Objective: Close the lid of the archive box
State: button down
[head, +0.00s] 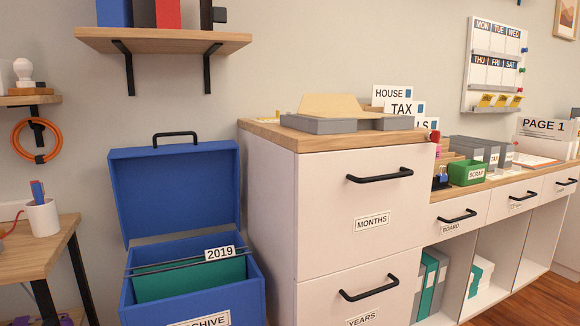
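The blue archive box (245,289) stands low at the left, beside the white drawer cabinet. Its blue lid (178,195) is open and stands upright at the back of the box, leaning a little towards the wall. A black handle (175,136) is on the lid's top edge. Inside the box are green folders (190,279) on dark rails, with a white tab marked 2019 (220,253) sticking up. The front label is partly cut off by the frame's bottom edge. My gripper is not in view.
The cabinet (340,220) with black handles stands close at the box's right. A wooden table (38,251) with a white cup is at the left. A wall shelf (165,40) hangs above the lid, with clear wall between. An orange ring (35,140) hangs at left.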

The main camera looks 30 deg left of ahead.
aim_at(158, 190)
jog(key=u, duration=1.85)
